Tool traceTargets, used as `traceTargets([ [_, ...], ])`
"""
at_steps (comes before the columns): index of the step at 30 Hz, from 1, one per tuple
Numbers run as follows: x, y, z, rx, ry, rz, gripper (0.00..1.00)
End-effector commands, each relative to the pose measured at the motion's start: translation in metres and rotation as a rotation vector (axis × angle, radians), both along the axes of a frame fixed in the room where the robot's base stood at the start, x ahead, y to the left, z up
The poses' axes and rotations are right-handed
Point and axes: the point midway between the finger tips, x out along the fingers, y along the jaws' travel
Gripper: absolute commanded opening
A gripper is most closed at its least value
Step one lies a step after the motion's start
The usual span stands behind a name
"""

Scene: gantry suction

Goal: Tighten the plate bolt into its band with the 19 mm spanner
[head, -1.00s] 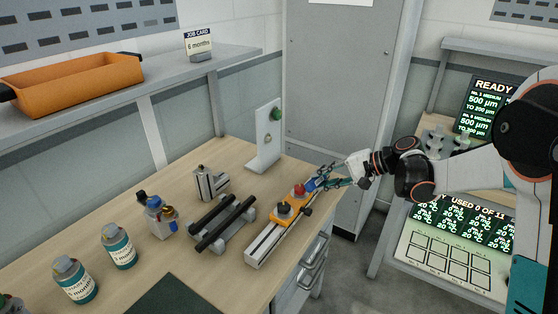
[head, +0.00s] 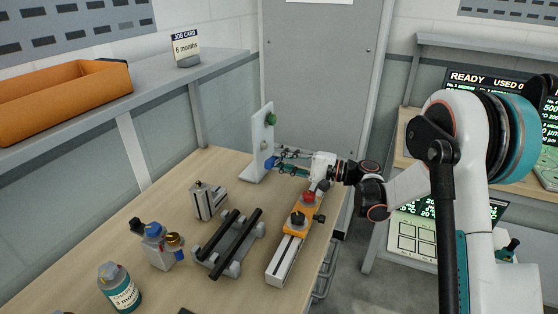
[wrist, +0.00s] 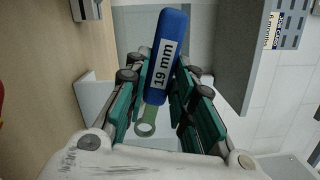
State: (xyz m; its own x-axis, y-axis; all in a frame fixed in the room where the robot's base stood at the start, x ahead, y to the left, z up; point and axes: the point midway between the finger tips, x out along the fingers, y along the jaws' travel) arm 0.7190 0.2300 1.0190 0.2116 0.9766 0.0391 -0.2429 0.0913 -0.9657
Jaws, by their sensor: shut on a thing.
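I cannot tell which is the plate bolt, nor whether the spanner touches the plate. No band can be made out.
A rail with an orange holder (head: 297,220), red and black knobs on it, stands right of a rack with black bars (head: 228,245). An orange bin (head: 70,100) sits on the shelf.

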Motion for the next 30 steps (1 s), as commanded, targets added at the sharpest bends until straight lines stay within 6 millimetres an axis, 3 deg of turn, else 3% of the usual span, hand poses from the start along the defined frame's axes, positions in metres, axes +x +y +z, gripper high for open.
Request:
traceTargets([
  [8,-0.004,0.0,0.0,-0.001,0.001,0.002,0.0],
  [22,0.008,0.034,0.001,-0.001,0.0,0.002,0.0],
  [30,0.01,0.038,0.001,-0.002,0.0,0.001,0.0],
])
